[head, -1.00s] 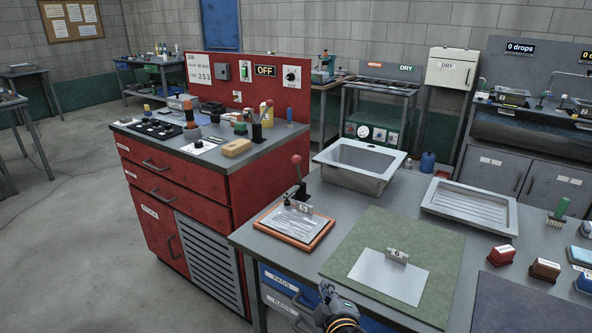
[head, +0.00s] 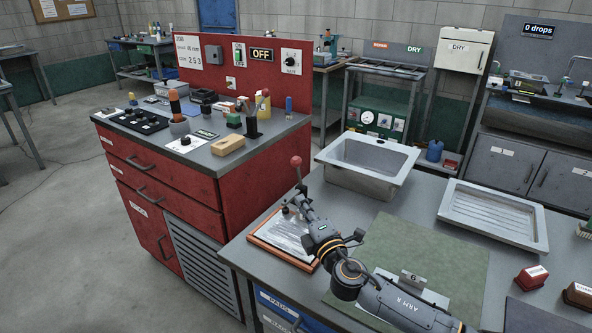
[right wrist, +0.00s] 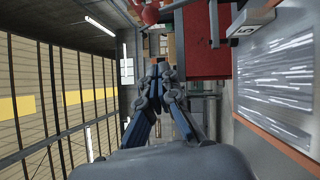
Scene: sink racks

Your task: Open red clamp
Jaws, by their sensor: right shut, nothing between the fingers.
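The clamp has a red ball knob (head: 296,161) on an upright handle and stands at the back of the wood-edged board (head: 262,241) at the table's left. The red knob (right wrist: 150,14) also shows at the top edge of the right wrist view. My right gripper (head: 297,202) is low over the board, close to the foot of the clamp handle, and partly hides the clamp. In the right wrist view its fingers (right wrist: 160,68) are together with nothing between them, apart from the knob. The clear-covered sheet (right wrist: 283,85) on the board lies to their right. My left gripper is out of view.
A grey sink tray (head: 368,160) stands behind the board, and a ribbed drain tray (head: 494,215) is to the right. A green mat (head: 455,255) lies under my right arm. The red cabinet (head: 190,195) stands close on the left.

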